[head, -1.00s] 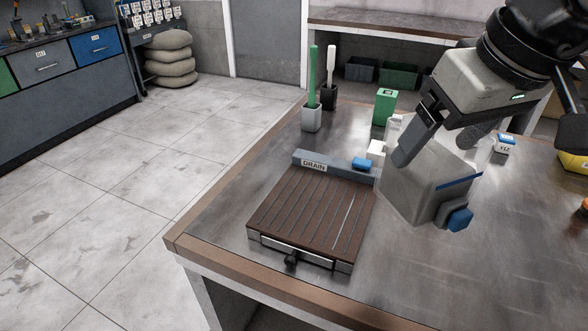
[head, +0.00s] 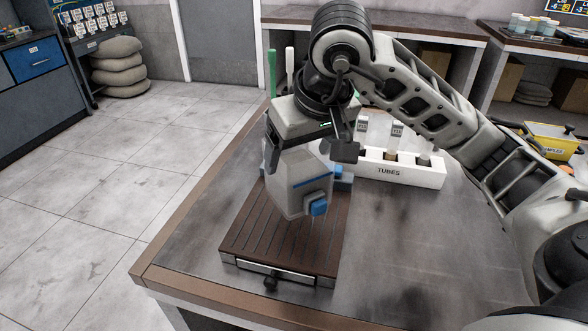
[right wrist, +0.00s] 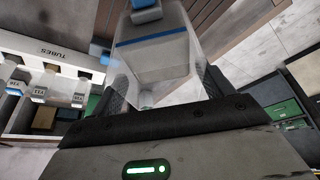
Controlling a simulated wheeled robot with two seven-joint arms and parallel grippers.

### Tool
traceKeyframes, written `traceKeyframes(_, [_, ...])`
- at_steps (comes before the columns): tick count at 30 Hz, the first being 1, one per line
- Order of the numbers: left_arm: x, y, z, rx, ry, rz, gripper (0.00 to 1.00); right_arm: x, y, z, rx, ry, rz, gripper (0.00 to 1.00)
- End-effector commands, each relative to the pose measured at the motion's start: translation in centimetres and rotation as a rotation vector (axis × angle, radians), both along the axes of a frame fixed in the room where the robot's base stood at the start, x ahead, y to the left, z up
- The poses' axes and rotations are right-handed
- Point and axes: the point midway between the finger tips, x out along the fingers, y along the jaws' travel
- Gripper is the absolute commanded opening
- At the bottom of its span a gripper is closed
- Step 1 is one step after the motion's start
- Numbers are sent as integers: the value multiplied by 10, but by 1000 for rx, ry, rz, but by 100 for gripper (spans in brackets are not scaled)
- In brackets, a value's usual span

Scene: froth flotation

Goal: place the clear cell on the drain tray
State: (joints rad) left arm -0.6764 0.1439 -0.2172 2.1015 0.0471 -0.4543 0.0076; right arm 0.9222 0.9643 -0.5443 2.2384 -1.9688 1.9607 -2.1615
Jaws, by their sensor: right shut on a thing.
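The clear cell (head: 296,183) is a translucent box with a blue stripe and a blue spout or knob low on its front. My right gripper (head: 300,152) is shut on its upper part. In the head view the cell hangs over the far part of the drain tray (head: 262,239), a brown ribbed board with a dark knob at its front. I cannot tell whether the cell touches the tray. The cell also shows in the right wrist view (right wrist: 152,60), between the fingers (right wrist: 162,95). The tray's DRAIN label is hidden behind the cell. My left gripper is not in view.
A white TUBES rack (head: 400,170) with several tubes stands right of the tray. A small blue item (head: 343,176) sits by the tray's far right end. Green and white brushes (head: 272,70) stand behind. The table (head: 420,245) is clear right of the tray.

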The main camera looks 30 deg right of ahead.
Motion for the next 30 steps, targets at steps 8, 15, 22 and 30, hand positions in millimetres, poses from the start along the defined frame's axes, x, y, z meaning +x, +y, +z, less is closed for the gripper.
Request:
traceKeyframes(8, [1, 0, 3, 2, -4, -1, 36, 15, 5, -17, 2, -2, 0, 9])
traceKeyframes(15, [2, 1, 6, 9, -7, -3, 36, 14, 4, -43, 2, -5, 1, 9])
traceKeyframes(22, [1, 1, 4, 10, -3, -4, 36, 14, 4, -44, 1, -7, 1, 9])
traceKeyframes(30, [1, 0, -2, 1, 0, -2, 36, 13, 4, -51, 0, -3, 1, 85])
